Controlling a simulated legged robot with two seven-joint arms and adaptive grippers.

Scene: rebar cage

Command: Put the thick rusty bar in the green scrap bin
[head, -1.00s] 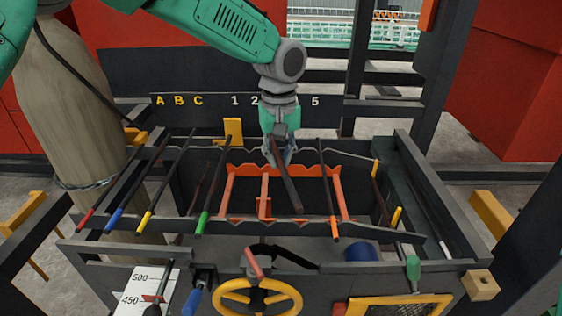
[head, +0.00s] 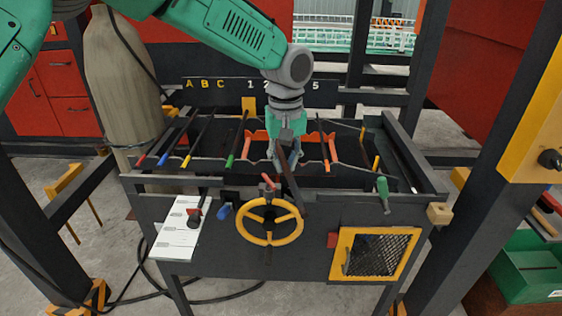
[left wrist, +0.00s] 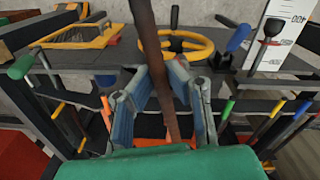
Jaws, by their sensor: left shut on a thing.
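My left gripper (head: 287,160) is shut on a thick rusty bar (head: 293,190), above the front part of the rebar rack. The bar tilts down toward the front, near the yellow handwheel. In the left wrist view the brown bar (left wrist: 145,45) runs up between the blue-grey fingers of the left gripper (left wrist: 160,90). A green bin (head: 530,268), partly cut off by the picture edge, stands at the lower right in the head view; a dark thing shows inside it. My right gripper does not show.
The rack (head: 230,186) holds several thin bars with coloured ends. A yellow handwheel (head: 270,238), a green-handled lever (head: 383,190) and a yellow-framed mesh panel (head: 345,262) are on its front. A dark post with a yellow panel (head: 535,100) stands on the right.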

